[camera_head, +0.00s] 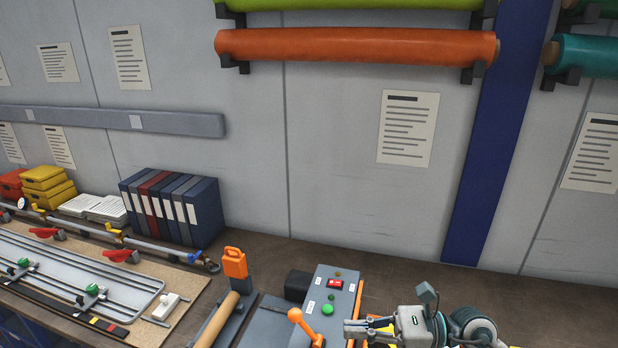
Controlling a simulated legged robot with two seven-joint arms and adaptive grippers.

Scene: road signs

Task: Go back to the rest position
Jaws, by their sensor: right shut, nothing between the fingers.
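My right gripper (368,327) shows at the bottom of the head view, right of centre, its fingers pointing left. It is shut and empty. It is just in front of and to the right of the grey control box (335,290), overlapping its lower right part in the picture; I cannot tell whether they touch. The box has a red switch (335,284) and a green button (327,309). An orange-handled lever (304,325) stands left of the fingertips. My left gripper is not in view.
A roller machine with a tan roll (217,320) and orange clamp (235,262) stands left of the box. Further left is a jig board (190,300) with rails. Binders (205,212) and yellow boxes (45,186) stand by the wall. The bench (400,268) behind the gripper is clear.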

